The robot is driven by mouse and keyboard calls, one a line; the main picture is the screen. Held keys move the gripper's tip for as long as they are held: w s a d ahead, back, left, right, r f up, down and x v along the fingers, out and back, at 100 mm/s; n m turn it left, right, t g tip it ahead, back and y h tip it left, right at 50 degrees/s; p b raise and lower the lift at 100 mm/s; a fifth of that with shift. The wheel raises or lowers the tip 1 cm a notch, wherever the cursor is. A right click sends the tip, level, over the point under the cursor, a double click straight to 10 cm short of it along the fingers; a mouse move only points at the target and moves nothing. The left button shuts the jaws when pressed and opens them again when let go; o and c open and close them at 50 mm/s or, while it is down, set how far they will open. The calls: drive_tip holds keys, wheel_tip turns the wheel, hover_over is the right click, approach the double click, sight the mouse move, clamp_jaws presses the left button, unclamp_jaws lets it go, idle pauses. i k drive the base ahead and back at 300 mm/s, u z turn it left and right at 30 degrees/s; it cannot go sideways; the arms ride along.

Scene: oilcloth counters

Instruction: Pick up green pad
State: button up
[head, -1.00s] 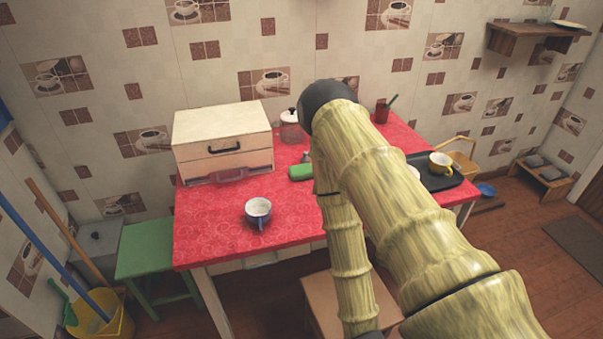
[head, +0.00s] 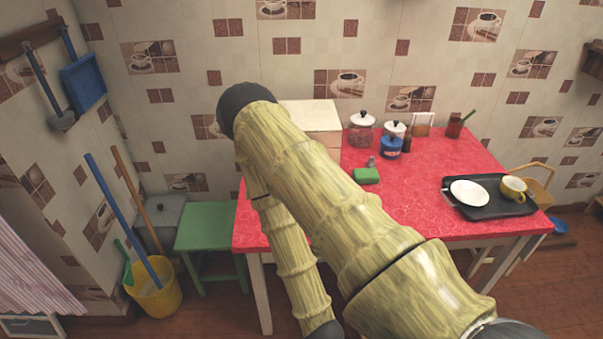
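The green pad (head: 367,176) lies on the red oilcloth table (head: 415,183), right of my arm and in front of the jars. It looks like a small green block. A small grey object (head: 370,162) stands at its back edge, and I cannot tell whether they touch. My arm crosses the middle of the head view and hides the left part of the table. My gripper does not show in this view.
A black tray (head: 487,212) with a white plate (head: 469,193) and a yellow cup (head: 512,188) is on the table's right. Jars (head: 362,130), a blue pot (head: 390,147) and a cream box (head: 312,118) stand behind. A green stool (head: 207,228) and yellow bucket (head: 157,292) are left.

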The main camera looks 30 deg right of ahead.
sight(361, 176)
drive_tip(key=u, duration=1.4)
drive_tip(key=k, duration=1.25)
drive_tip(key=z, duration=1.85)
drive_tip(key=i, duration=0.35)
drive_tip(key=z, duration=0.05)
